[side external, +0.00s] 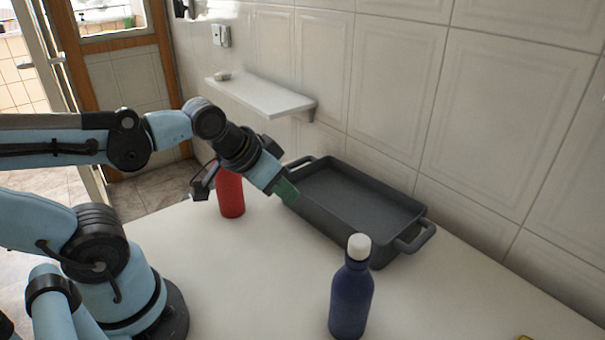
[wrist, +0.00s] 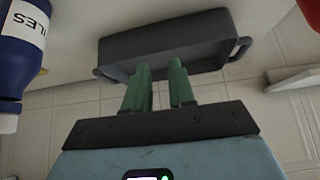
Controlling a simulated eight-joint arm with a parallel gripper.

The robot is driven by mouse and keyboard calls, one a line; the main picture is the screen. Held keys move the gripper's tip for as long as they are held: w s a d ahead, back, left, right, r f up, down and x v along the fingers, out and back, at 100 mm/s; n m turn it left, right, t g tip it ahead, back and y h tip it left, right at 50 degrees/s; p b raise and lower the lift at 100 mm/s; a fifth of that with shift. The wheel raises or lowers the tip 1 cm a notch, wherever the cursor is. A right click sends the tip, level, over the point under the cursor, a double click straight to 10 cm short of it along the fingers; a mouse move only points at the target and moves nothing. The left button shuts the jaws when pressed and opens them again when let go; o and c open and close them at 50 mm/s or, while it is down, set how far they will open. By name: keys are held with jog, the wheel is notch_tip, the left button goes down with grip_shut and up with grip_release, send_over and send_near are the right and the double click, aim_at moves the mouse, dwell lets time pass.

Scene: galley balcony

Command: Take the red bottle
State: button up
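The red bottle (side external: 231,194) stands upright on the white counter, left of the grey tray, in the side view. My wrist hides its upper part. In the wrist view, a red patch that seems to be the bottle (wrist: 297,73) shows at the right edge. My gripper (side external: 286,190) is in front and to the right of the bottle, its green fingertips near the tray's left end. In the wrist view, my gripper (wrist: 160,78) has its two green fingers apart, with nothing between them, pointing towards the tray.
A dark grey tray (side external: 412,217) with handles lies along the tiled wall. A blue bottle (side external: 351,300) with a white cap stands in front of it. A white wall shelf (side external: 262,96) holds a small item. The counter (side external: 255,275) is clear in the middle.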

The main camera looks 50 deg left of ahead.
jog(key=o, duration=0.7)
jog(key=shift+o, duration=0.2)
jog(key=s+a+r+m+g, duration=0.1)
jog(key=a+r+g, duration=0.1)
jog(key=a+r, duration=0.2)
jog(key=s+a+r+m+g, duration=0.1)
jog(key=a+r+g, duration=0.1)
jog(key=a+r, duration=0.3)
jog(key=a+r+m+g, duration=0.1)
jog(key=a+r+g, duration=0.2)
jog(key=a, duration=0.7)
jog(key=shift+s+r+m, duration=0.3)
jog(key=shift+s+r, duration=0.1)
jog(key=shift+r, duration=0.45)
notch_tip(320, 180, down, 6)
jog(key=shift+f, duration=0.25)
send_over(228, 177)
jog(key=w+a, duration=0.1)
jog(key=a, duration=0.2)
jog(key=shift+f, duration=2.7)
